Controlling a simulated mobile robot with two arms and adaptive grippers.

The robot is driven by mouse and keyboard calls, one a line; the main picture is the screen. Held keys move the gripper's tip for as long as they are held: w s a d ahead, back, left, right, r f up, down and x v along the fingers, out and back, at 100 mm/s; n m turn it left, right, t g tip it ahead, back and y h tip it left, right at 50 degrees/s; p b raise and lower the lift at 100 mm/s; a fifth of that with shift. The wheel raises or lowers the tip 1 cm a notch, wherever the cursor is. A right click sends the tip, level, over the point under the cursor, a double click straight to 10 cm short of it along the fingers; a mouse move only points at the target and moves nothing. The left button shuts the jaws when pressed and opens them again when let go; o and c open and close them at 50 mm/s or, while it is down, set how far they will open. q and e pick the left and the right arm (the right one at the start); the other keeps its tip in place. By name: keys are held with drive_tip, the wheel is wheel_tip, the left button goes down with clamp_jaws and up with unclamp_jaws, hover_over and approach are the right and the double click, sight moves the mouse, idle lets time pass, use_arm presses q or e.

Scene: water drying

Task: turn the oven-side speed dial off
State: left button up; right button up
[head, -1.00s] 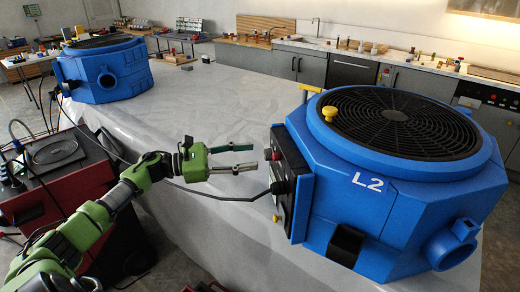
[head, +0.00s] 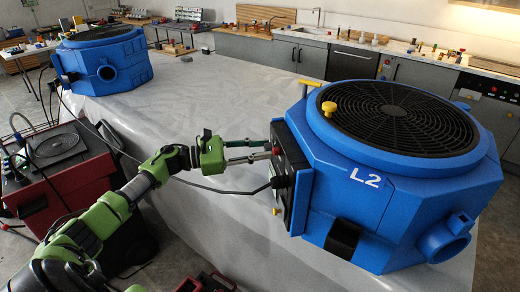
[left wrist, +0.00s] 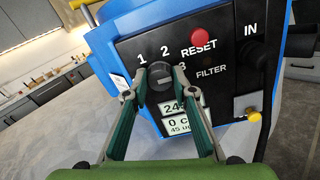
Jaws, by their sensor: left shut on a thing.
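The blue L2 blower (head: 410,215) stands at the right of the grey-topped platform. Its black control panel (left wrist: 215,75) faces left in the head view. The round black speed dial (left wrist: 161,83) sits on the panel, with the marks 1, 2 and 3 around it. My left gripper (head: 268,149) reaches the panel, and in the left wrist view its two fingertips (left wrist: 159,82) are closed on either side of the dial. Part of the dial's rim is hidden by the fingertips. My right gripper is not in view.
A red RESET button (left wrist: 201,38) is just right of the dial. A black plug and cable (head: 277,180) enter the panel at IN. A second blue blower (head: 125,70) stands at the far left. A red machine (head: 65,165) stands left of the platform.

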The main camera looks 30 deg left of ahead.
use_arm(q)
drive_tip(key=shift+f+n+b, duration=0.15)
drive_tip(key=shift+n+b, duration=1)
drive_tip(key=shift+n, duration=0.05)
drive_tip(key=n+b, duration=0.2)
drive_tip(key=n, duration=0.1)
drive_tip(key=shift+a+n, duration=0.1)
drive_tip(key=shift+n, duration=0.2)
drive_tip(key=n, duration=0.3)
drive_tip(key=shift+n+b, duration=0.3)
drive_tip(key=shift+b, duration=0.05)
drive_tip(key=n+p, duration=0.8)
drive_tip(key=n, duration=1.6)
drive_tip(key=shift+n+p, duration=0.35)
drive_tip(key=shift+n, duration=0.75)
drive_tip(key=shift+f, duration=0.15)
